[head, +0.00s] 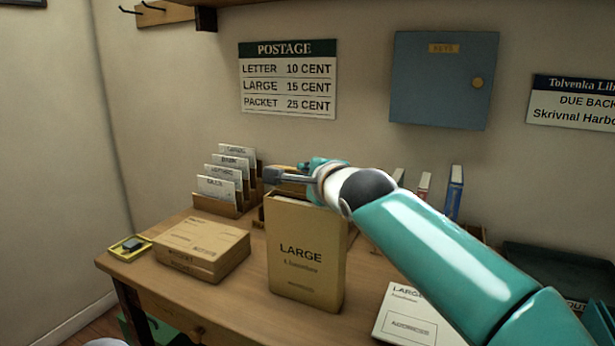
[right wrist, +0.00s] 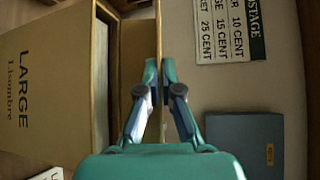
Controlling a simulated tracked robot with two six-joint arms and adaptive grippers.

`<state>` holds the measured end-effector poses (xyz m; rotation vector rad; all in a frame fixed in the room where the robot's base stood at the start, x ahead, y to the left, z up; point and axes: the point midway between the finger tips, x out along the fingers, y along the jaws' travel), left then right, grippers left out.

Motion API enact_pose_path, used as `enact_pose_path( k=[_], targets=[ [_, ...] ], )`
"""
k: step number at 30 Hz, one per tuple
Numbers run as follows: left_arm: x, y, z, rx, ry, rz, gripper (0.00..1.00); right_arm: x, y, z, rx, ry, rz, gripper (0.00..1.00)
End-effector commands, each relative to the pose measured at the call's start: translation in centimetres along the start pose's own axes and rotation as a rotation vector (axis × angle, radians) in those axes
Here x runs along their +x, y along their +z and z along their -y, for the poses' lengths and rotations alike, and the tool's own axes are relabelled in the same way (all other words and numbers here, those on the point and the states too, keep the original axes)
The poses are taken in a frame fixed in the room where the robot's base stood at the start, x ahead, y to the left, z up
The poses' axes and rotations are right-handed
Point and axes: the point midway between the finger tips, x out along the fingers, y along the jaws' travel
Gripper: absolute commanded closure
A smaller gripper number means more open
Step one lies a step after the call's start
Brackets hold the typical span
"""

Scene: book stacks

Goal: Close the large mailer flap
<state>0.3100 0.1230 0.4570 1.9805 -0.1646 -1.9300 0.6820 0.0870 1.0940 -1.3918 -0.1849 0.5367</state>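The large mailer (head: 305,265) is a tan box standing upright on the desk, marked LARGE. In the right wrist view its front (right wrist: 45,90) is at left and pale pages (right wrist: 101,85) show inside its open top. The mailer flap (right wrist: 139,60) stands up from the back edge, not folded over the opening. My right gripper (head: 272,175) is above the mailer's top. In the right wrist view its fingertips (right wrist: 159,75) are close together on either side of the flap's thin edge and look shut on it.
A flat brown parcel (head: 203,248) lies left of the mailer, with a card rack (head: 222,205) behind it and a small yellow tray (head: 130,247) at the desk's left end. A white LARGE packet (head: 412,318) lies at right. A blue wall cabinet (head: 443,80) hangs behind.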

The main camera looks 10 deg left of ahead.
Motion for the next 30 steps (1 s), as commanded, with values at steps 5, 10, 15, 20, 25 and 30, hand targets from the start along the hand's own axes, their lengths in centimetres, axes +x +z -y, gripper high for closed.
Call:
enact_pose_path(
  k=[5, 10, 15, 20, 25, 30],
  targets=[
    [0.0, 0.0, 0.0, 0.000, 0.000, 0.000, 0.45, 0.1, 0.0, -0.4, 0.001, 0.009, -0.001, 0.92],
    [0.0, 0.0, 0.0, 0.000, 0.000, 0.000, 0.45, 0.1, 0.0, -0.3, 0.001, 0.006, -0.001, 0.71],
    [0.0, 0.0, 0.0, 0.000, 0.000, 0.000, 0.45, 0.1, 0.0, -0.2, 0.001, 0.004, -0.001, 0.71],
    [-0.1, 0.0, 0.0, 0.000, 0.000, 0.000, 0.45, -0.2, 0.0, -0.1, 0.001, 0.003, -0.001, 0.71],
    [-0.1, 0.0, 0.0, 0.000, 0.000, 0.000, 0.45, -1.4, -0.1, 0.0, 0.001, 0.002, -0.001, 0.71],
    [-0.1, 0.0, 0.0, 0.000, 0.000, 0.000, 0.45, -3.9, 0.0, 0.0, 0.000, 0.001, 0.000, 0.71]
  ],
)
